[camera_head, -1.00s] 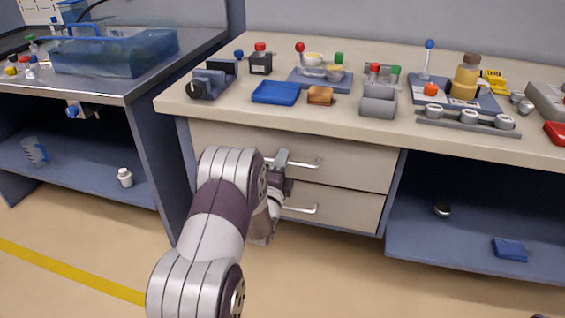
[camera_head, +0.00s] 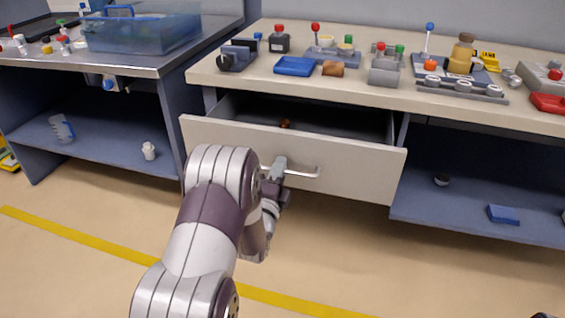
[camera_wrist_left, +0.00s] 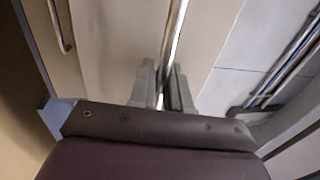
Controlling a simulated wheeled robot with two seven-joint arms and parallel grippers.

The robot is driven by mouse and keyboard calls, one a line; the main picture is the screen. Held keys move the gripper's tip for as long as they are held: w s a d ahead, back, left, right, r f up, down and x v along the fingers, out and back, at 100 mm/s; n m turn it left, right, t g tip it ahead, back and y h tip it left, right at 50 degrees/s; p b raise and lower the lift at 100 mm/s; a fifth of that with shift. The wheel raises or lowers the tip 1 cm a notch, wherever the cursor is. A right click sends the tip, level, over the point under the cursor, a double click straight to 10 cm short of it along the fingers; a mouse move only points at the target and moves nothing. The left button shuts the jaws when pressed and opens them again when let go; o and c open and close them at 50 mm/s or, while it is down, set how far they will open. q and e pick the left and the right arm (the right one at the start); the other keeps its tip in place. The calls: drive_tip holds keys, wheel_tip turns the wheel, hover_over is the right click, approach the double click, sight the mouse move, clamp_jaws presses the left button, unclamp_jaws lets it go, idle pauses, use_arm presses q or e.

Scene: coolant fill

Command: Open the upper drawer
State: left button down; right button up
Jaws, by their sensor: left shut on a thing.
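The upper drawer (camera_head: 350,165) is pulled out from under the workbench, and its inside shows with a small orange-brown thing (camera_head: 286,123) in it. Its metal bar handle (camera_head: 303,172) is on the front panel. My left gripper (camera_head: 278,170) is shut on this handle near its left part. In the left wrist view the handle bar (camera_wrist_left: 174,40) runs between the two grey fingers (camera_wrist_left: 163,88). Another handle (camera_wrist_left: 60,25) shows at the upper left there. The lower drawer is hidden in the head view.
The workbench top (camera_head: 215,75) holds a blue tray (camera_head: 295,66), a grey vise-like fixture (camera_head: 238,55) and several small fixtures. An open shelf (camera_head: 465,207) is right of the drawer. A side bench (camera_head: 130,68) stands at the left. The floor in front is clear.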

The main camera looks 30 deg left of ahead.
use_arm(q)
drive_tip(key=shift+s+d, duration=0.15)
drive_tip(key=shift+s, duration=0.4)
drive_tip(key=c, duration=1.3)
unclamp_jaws()
drive_tip(key=shift+o, duration=0.2)
drive_tip(key=p+v, duration=0.1)
drive_tip(key=v, duration=1.1)
drive_tip(key=shift+s, duration=0.3)
drive_tip(key=shift+d+f, duration=0.1)
drive_tip(key=shift+f, duration=0.05)
